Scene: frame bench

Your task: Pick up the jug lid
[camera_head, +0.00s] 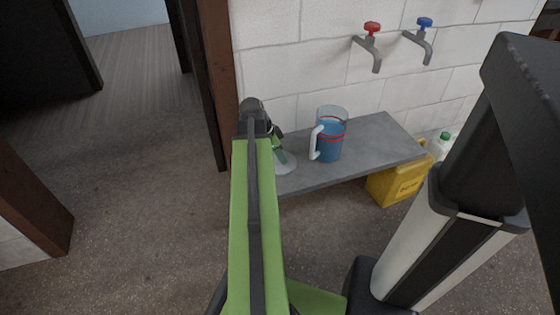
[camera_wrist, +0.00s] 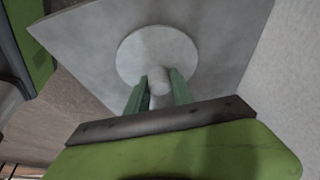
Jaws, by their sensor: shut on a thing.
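The jug lid (camera_wrist: 135,53) is a pale round disc with a knob (camera_wrist: 159,80) on top. In the wrist view it appears over the grey bench, and my gripper (camera_wrist: 163,84) has its two green fingers shut on the knob. In the head view the lid (camera_head: 286,163) shows at the left part of the bench, partly hidden by my arm, with my gripper (camera_head: 277,147) at it. I cannot tell whether the lid touches the bench. The jug (camera_head: 329,138) stands upright to the right, clear with blue contents, red lines and a white handle.
The grey bench (camera_head: 378,139) runs along a white tiled wall. A red-handled tap (camera_head: 370,44) and a blue-handled tap (camera_head: 420,40) stick out above it. A yellow canister (camera_head: 398,181) and a white bottle with a green cap (camera_head: 441,146) stand low at the right.

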